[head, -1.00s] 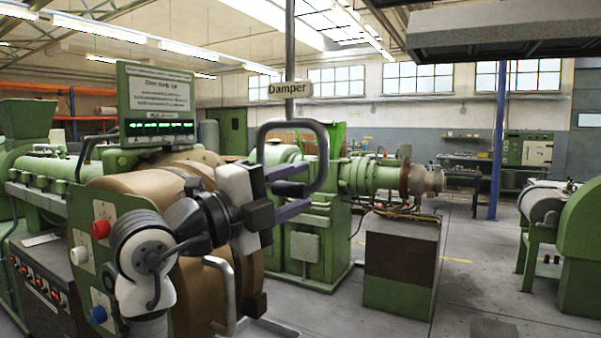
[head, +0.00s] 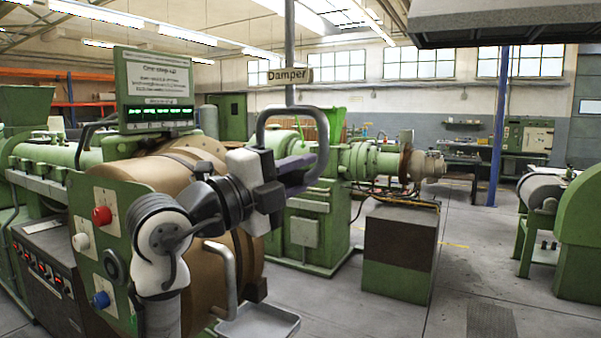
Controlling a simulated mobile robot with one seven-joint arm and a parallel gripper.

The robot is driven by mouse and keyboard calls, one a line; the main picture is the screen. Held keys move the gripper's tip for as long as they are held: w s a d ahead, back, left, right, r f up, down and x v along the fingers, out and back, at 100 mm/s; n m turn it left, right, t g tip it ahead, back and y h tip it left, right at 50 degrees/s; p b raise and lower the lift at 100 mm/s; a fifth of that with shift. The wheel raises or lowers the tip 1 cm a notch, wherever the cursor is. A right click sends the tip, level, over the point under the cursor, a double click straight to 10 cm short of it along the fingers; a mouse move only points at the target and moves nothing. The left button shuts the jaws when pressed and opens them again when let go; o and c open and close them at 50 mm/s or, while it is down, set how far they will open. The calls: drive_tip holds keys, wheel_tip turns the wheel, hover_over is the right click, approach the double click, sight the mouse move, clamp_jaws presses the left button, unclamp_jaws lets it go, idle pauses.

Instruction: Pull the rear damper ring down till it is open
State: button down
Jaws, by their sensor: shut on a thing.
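The damper ring (head: 322,142) is a grey rounded loop hanging from a vertical pole in the middle of the head view. A sign reading "Damper" (head: 288,76) is fixed to the pole just above it. My gripper (head: 297,176) reaches in from the left and is shut on the lower part of the ring. One purple finger shows across the ring's lower bar. The other finger and the exact contact are mostly hidden by the gripper body. The top and right side of the ring stay visible.
A green control panel with a red knob (head: 102,215) and a brown drum (head: 205,290) stand close at left and below my arm. A grey bar handle (head: 226,278) juts from the drum, above a tray (head: 258,324). Open floor lies at right of centre.

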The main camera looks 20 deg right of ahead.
drive_tip(key=shift+f, duration=0.1)
wheel_tip(320, 180, down, 6)
drive_tip(key=b, duration=0.6)
drive_tip(key=shift+f, duration=0.15)
drive_tip(key=c, duration=1.3)
unclamp_jaws()
drive_tip(key=shift+f, duration=0.1)
drive_tip(key=b+v, duration=0.4)
drive_tip(key=v, duration=1)
drive_tip(key=shift+b, duration=0.35)
